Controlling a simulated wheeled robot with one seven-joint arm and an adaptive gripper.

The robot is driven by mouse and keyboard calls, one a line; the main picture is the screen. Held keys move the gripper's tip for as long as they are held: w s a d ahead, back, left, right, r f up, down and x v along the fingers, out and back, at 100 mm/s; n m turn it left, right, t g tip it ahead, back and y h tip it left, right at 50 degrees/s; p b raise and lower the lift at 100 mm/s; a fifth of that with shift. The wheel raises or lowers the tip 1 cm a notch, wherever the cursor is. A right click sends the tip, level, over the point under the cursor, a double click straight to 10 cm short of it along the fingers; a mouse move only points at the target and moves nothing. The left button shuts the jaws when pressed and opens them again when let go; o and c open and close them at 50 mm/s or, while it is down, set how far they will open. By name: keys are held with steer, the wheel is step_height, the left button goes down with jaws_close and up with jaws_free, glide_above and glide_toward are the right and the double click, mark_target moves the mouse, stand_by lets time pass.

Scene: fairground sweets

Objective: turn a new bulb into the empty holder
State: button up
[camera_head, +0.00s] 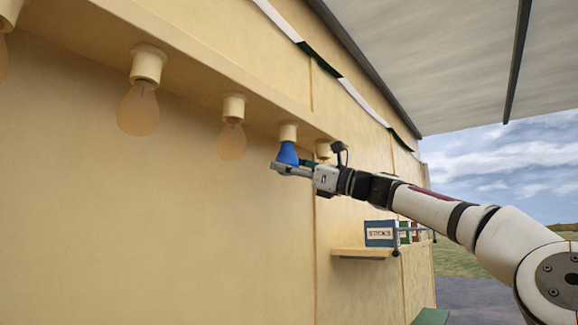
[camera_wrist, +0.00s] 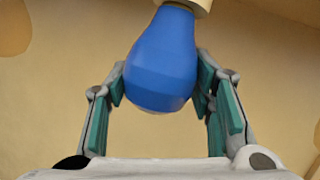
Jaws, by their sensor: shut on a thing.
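A blue bulb (camera_head: 287,154) hangs upright at a cream holder (camera_head: 288,132) under the ledge, and its top meets the holder's lower rim. I cannot tell how far it is seated. The bulb fills the middle of the wrist view (camera_wrist: 163,62), with a piece of the holder (camera_wrist: 190,4) above it. My gripper (camera_head: 290,167) comes from the right and is shut on the lower part of the bulb. Its teal-padded fingers (camera_wrist: 163,85) press on both sides. The bulb's neck is partly cut off in the wrist view.
Several amber bulbs, such as the near one (camera_head: 138,108) and a smaller one (camera_head: 231,140), hang in holders to the left. Another holder (camera_head: 323,148) is just right, partly behind my gripper. A shelf (camera_head: 362,253) with boxes (camera_head: 381,233) sits below my arm.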

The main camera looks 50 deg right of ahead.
steer(key=o, duration=1)
steer(key=shift+a, duration=0.1)
steer(key=shift+o, duration=0.2)
steer(key=v, duration=1.2)
steer(key=a+f+n+g, duration=0.3)
steer(key=a+f+n, duration=0.25)
steer(key=a, duration=0.45)
steer(key=a+f+n+g, duration=0.3)
steer(key=a+f+n, duration=0.25)
steer(key=a, duration=0.45)
steer(key=a+f+n+g, duration=0.3)
steer(key=a+f+n, duration=0.25)
steer(key=a, duration=0.45)
steer(key=s+a+f+n+g+h, duration=0.2)
steer(key=f+n, duration=0.2)
steer(key=f, duration=0.5)
steer(key=s+a+f+n+g+h, duration=0.2)
steer(key=a+f+n, duration=0.1)
steer(key=f, duration=0.5)
steer(key=s+a+f+n+g+h+b, duration=0.1)
steer(key=s+a+f+n+g+h, duration=0.1)
steer(key=f+n, duration=0.3)
step_height(320, 180, down, 5)
steer(key=shift+s+a+r+h, duration=0.15)
steer(key=shift+a+r+h, duration=0.05)
steer(key=shift+a+h, duration=0.3)
